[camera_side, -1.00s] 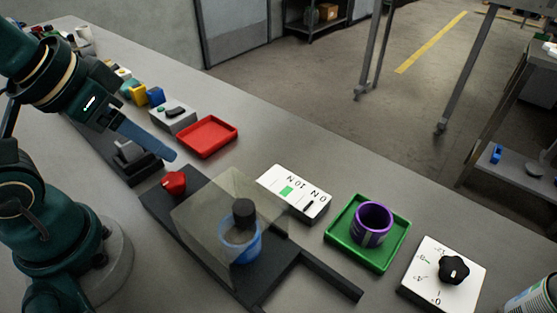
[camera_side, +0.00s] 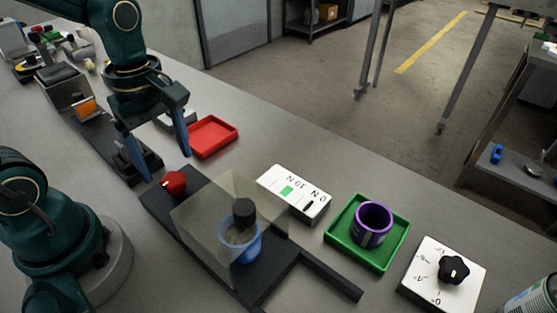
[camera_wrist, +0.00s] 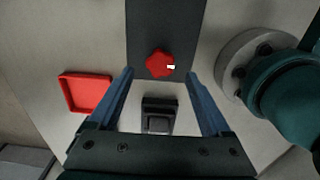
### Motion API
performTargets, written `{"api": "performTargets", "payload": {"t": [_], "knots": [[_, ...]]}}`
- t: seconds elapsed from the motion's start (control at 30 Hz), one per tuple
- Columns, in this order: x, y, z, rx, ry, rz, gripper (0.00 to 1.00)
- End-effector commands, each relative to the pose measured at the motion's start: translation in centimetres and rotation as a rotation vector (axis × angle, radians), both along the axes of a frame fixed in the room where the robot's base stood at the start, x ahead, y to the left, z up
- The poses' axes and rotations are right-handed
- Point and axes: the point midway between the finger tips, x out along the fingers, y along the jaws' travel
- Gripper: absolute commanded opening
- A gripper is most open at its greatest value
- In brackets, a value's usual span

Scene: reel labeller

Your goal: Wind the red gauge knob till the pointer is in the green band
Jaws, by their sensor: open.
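The red knob (camera_side: 174,183) sits at the left end of a dark base plate (camera_side: 155,203). It also shows in the wrist view (camera_wrist: 160,63), with a small white mark on its right side. The white gauge plate (camera_side: 268,180) has a green band (camera_side: 287,190) and a short black pointer (camera_side: 308,205). The pointer is outside the green band, to its right in the side view. My gripper (camera_side: 166,166) points down beside the knob with its blue fingers spread and nothing between them. In the wrist view (camera_wrist: 159,72) the knob appears between and just beyond the fingertips, apart from both.
A clear cover (camera_side: 195,215) stands over a blue cup (camera_side: 245,247) right of the knob. A red tray (camera_side: 233,132) lies behind. A green tray (camera_side: 345,255) holds a purple cup (camera_side: 371,228). A white plate with a black knob (camera_side: 454,269) stands at the right.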

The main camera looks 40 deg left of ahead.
Motion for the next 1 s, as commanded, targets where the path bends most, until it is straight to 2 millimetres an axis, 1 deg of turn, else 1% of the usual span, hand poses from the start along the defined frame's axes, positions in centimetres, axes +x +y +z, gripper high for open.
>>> {"api": "performTargets", "payload": {"t": [0.1,0.3,0.43,0.67,0.7,0.77,0.8,0.87,0.9,1.0], "knots": [[-0.2,0.0,-1.5,-0.001,0.006,-0.002,0.83],[-0.1,0.0,-3.4,0.001,0.003,-0.002,0.83],[-0.1,0.0,-3.9,0.001,0.0,-0.003,0.83],[0.0,0.0,-4.0,0.002,-0.002,-0.003,0.83],[0.0,0.0,-4.0,0.002,-0.002,-0.003,0.75],[0.0,0.0,-4.0,0.002,-0.002,-0.003,0.52],[0.0,0.0,-4.0,0.002,-0.002,-0.003,0.37],[0.0,0.0,-4.0,0.002,-0.002,-0.003,0.14],[0.0,0.0,-4.0,0.002,-0.002,-0.003,0.0],[0.0,0.0,-4.0,0.002,-0.003,-0.004,0.0]]}}
